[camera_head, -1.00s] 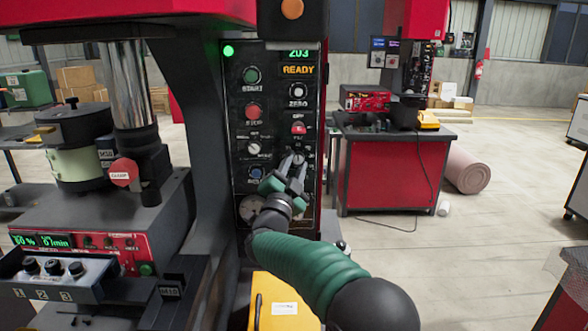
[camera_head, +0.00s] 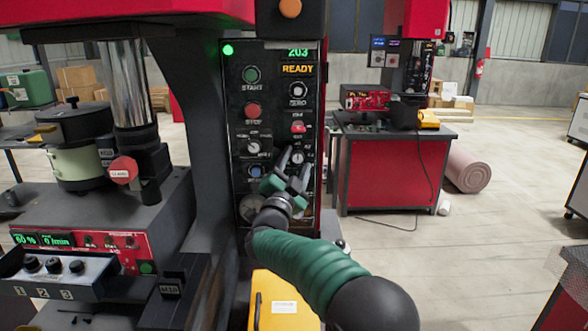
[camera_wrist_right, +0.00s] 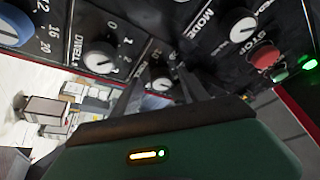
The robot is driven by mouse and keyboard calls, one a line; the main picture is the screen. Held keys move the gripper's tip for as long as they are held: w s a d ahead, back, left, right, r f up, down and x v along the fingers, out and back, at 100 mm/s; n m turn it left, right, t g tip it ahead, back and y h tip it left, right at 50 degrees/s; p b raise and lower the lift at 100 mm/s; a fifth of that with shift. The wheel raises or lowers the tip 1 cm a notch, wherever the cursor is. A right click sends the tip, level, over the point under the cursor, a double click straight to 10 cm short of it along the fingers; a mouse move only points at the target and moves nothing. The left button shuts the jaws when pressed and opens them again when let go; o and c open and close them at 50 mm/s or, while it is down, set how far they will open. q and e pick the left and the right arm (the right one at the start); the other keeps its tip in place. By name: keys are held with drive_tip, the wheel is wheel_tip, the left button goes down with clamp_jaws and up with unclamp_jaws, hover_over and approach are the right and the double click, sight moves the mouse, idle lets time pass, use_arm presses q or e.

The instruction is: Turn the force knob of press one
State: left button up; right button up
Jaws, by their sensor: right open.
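Press one's dark control panel (camera_head: 238,135) stands in the middle of the head view, with READY lit near its top. A small pale-faced knob (camera_head: 297,157) sits in its right column, and its label is not readable; I take it as the force knob. My right gripper (camera_head: 293,166) is open in front of the panel, its fingertips spread on either side of this knob. In the right wrist view what looks like the same knob (camera_wrist_right: 162,83) shows between the fingers (camera_wrist_right: 158,92). Contact cannot be told. My left gripper is not in view.
The DWELL knob (camera_wrist_right: 100,56), MODE knob (camera_wrist_right: 237,25) and red STOP button (camera_wrist_right: 265,55) lie close around the gripper. A blue knob (camera_head: 256,171) is just left of it.

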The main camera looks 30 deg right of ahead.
drive_tip(key=b+v, duration=0.1)
drive_tip(key=v, duration=1.6)
drive_tip(key=shift+f, duration=0.15)
